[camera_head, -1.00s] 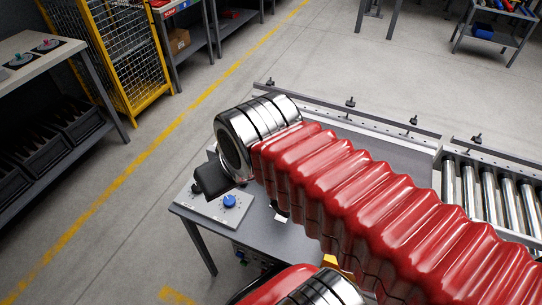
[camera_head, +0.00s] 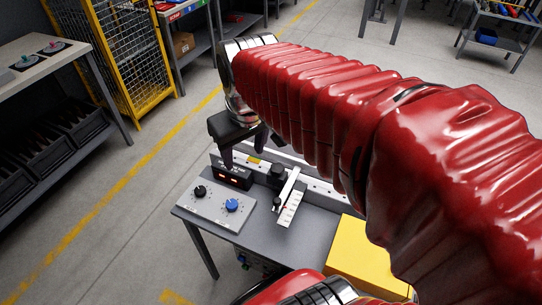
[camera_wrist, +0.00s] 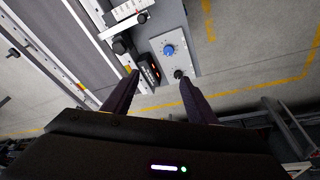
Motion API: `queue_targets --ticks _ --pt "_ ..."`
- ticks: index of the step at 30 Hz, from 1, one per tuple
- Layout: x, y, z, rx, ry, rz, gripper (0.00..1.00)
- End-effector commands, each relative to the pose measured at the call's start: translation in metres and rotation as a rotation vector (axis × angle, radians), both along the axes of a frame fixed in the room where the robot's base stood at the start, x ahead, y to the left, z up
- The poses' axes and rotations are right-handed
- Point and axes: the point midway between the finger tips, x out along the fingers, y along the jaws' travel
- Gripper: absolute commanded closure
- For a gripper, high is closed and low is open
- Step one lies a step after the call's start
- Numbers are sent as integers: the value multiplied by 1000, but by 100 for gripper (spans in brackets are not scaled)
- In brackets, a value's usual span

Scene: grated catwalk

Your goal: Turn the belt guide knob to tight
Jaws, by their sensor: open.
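A light grey control panel (camera_head: 215,212) sits at the left end of the grey table, with a black knob (camera_head: 199,191) and a blue knob (camera_head: 232,205). Right of it, a white scale plate (camera_head: 291,207) has a small black knob (camera_head: 277,203) and a larger black knob (camera_head: 276,177). I cannot read which knob is the belt guide's. My gripper (camera_head: 250,154) is open and empty, above the table's back edge. In the wrist view, the gripper's fingers (camera_wrist: 159,80) point toward the panel's blue knob (camera_wrist: 168,50) and black knob (camera_wrist: 179,73), apart from both.
A black box with a lit red display (camera_head: 231,177) stands behind the panel, close below my gripper. A yellow box (camera_head: 365,255) is at the table's right. A yellow cage (camera_head: 130,55) and workbench (camera_head: 50,58) stand left. Floor left of the table is clear.

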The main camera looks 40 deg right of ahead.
Motion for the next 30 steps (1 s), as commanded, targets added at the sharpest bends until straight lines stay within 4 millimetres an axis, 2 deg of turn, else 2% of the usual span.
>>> queue_targets --ticks 6,18,24,30 --pt "23 -32 -9 0 78 -6 48" --pt "57 -96 -36 23 208 -6 48" --pt "67 -128 -54 44 264 -3 48" --pt "71 -142 -62 54 288 1 48"
